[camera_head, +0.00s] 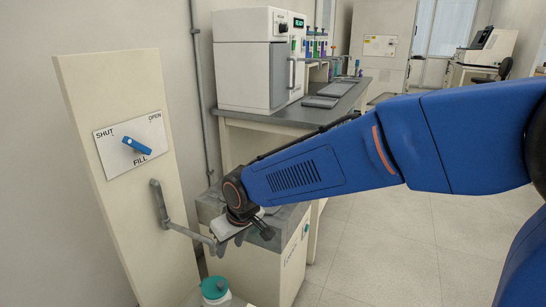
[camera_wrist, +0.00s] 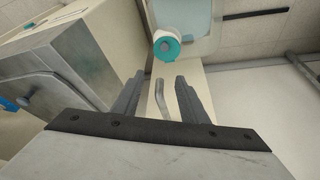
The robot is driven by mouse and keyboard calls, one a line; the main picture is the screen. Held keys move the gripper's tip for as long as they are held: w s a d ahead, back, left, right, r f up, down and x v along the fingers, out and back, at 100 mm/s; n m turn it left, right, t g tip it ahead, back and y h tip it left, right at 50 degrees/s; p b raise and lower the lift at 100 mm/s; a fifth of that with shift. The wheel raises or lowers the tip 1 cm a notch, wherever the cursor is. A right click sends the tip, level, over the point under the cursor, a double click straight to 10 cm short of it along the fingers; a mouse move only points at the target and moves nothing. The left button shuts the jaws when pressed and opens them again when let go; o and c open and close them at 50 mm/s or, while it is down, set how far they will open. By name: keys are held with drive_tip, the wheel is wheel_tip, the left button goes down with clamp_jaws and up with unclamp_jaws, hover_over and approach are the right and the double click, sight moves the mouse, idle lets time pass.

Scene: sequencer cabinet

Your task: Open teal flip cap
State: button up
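The teal cap (camera_head: 214,288) sits on a white bottle (camera_head: 222,303) at the bottom of the head view, partly cut off by the frame edge. In the wrist view the teal cap (camera_wrist: 174,45) and white bottle (camera_wrist: 160,33) show beyond the fingertips, near top centre. I cannot tell whether the lid is shut. My gripper (camera_wrist: 159,76) is open and apart from the cap. In the head view my gripper (camera_head: 222,246) is above the cap, near the end of the grey spout pipe (camera_head: 188,231). The pipe shows between the fingers in the wrist view (camera_wrist: 159,99); contact is unclear.
The pipe comes out of a cream panel (camera_head: 100,205) with a blue lever (camera_head: 137,146) marked SHUT, OPEN and FILL. A low cream cabinet (camera_head: 262,262) stands right behind my gripper. A bench (camera_head: 270,119) carries a white instrument (camera_head: 243,75). Floor at right is clear.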

drive_tip(key=s+d+r+m+t+h, duration=0.15)
drive_tip(key=d+r, duration=0.25)
drive_tip(key=d, duration=0.9)
drive_tip(key=s+d+r+m+g, duration=0.1)
drive_tip(key=d+r+m, duration=0.2)
drive_tip(key=d, duration=0.9)
drive_tip(key=s+d+m+t+h, duration=0.1)
drive_tip(key=s+d+m, duration=0.4)
drive_tip(key=s+d, duration=1.1)
drive_tip(key=d+f+h, duration=0.1)
drive_tip(key=d, duration=0.2)
drive_tip(key=shift+d, duration=0.25)
